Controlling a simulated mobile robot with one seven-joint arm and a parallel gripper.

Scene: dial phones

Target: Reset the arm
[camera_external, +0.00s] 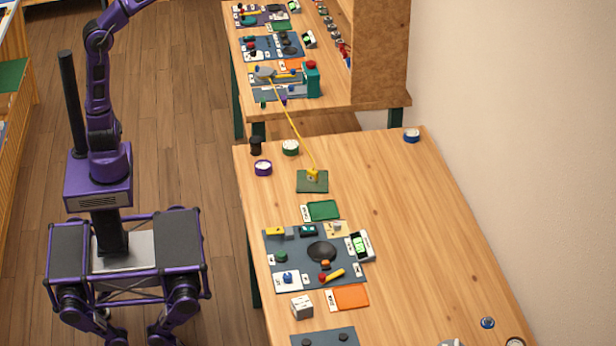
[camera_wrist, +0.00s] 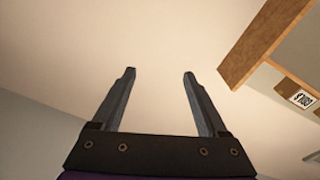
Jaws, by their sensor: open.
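My purple arm is raised in the external view, and its end runs out of the top of the picture. My gripper (camera_wrist: 159,78) shows in the wrist view with its two dark fingers spread apart. Nothing is between the fingers. The gripper is far from the wooden table (camera_external: 430,230) and touches nothing that I can see.
A grey mat (camera_external: 292,268) with several small parts lies on the table, with a phone (camera_external: 361,246) at its right edge. A green pad (camera_external: 312,182) holds a yellow piece with a cable to the far table (camera_external: 335,95). The table's right side is mostly clear.

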